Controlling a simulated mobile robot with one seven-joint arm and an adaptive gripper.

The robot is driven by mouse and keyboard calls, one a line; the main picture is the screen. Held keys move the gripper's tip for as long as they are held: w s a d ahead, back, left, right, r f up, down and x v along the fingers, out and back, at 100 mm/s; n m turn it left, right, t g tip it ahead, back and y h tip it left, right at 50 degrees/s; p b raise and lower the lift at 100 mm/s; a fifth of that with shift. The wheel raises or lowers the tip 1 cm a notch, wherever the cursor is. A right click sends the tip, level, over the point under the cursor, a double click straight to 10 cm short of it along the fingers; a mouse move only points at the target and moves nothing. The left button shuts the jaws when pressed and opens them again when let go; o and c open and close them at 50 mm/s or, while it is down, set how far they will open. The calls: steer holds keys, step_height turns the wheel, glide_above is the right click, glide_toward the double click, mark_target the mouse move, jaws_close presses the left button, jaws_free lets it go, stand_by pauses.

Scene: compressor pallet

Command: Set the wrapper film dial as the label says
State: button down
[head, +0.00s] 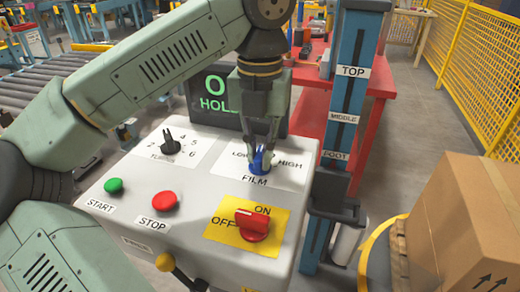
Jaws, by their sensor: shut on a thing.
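The film dial (257,163) is a blue knob on the control panel (95,192), with LOW printed to its left, HIGH to its right and FILM below. My gripper (262,150) points down at it from above, its fingers shut on the dial. The fingers partly hide the dial and its printing, so I cannot tell its exact setting. The label on the load is not readable here; a cardboard box (465,215) on the right shows only arrow marks.
The panel also carries a black numbered turns knob (170,143), a green START button (114,185), a red STOP button (164,200) and a red ON/OFF switch (252,225). A display (215,98) reading HOLD stands behind. A blue column (345,110) marked TOP, MIDDLE, FOOT rises to the right.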

mark_target(260, 153)
steer(key=shift+m, duration=0.5)
steer(key=c, duration=1.6)
jaws_free()
step_height(260, 153, up, 8)
steer(key=shift+f, duration=0.2)
